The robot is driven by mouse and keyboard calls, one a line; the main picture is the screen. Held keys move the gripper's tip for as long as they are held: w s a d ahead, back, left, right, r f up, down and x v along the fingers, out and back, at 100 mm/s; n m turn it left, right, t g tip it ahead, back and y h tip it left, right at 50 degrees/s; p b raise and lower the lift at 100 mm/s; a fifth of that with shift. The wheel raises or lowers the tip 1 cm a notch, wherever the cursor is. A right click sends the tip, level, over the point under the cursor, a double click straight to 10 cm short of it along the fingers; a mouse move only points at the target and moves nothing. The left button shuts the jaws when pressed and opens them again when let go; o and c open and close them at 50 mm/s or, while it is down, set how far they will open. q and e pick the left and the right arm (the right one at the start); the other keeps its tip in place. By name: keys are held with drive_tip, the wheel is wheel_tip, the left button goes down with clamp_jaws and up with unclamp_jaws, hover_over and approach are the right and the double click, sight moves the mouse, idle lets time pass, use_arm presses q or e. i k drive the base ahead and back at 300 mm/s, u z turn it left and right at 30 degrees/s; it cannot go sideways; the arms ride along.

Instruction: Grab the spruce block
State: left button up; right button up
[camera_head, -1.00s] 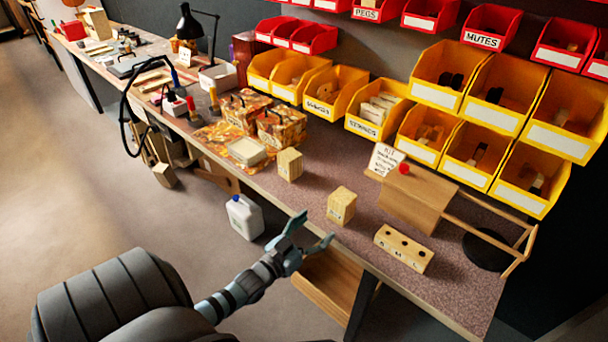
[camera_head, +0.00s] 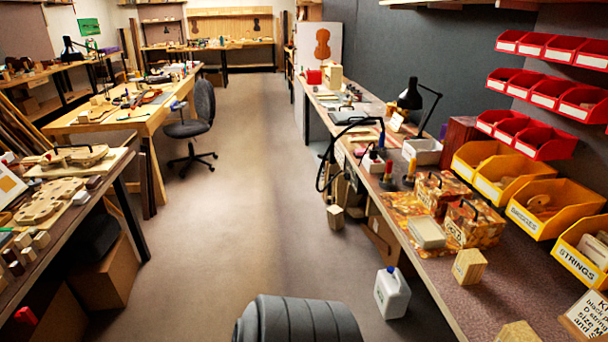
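Several pale wooden blocks show in the head view, and I cannot tell by a label which one is spruce. One pale block (camera_head: 468,266) stands on the right-hand bench beside a patterned box. Another block (camera_head: 518,332) is cut off by the bottom edge at the right. A third block (camera_head: 335,217) sits on the floor by the bench's leg side. A larger pale block (camera_head: 334,76) stands at the far end of the same bench. Neither of my grippers is in view.
The right bench (camera_head: 480,305) holds patterned boxes (camera_head: 470,226), a black lamp (camera_head: 411,96) and yellow bins (camera_head: 540,203). A white jug (camera_head: 391,293) stands on the floor. A chair (camera_head: 203,108) and benches line the left.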

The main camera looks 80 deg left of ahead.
sight(469, 265)
drive_tip(key=u, duration=1.7)
drive_tip(key=i, duration=0.65)
drive_tip(key=z, duration=0.15)
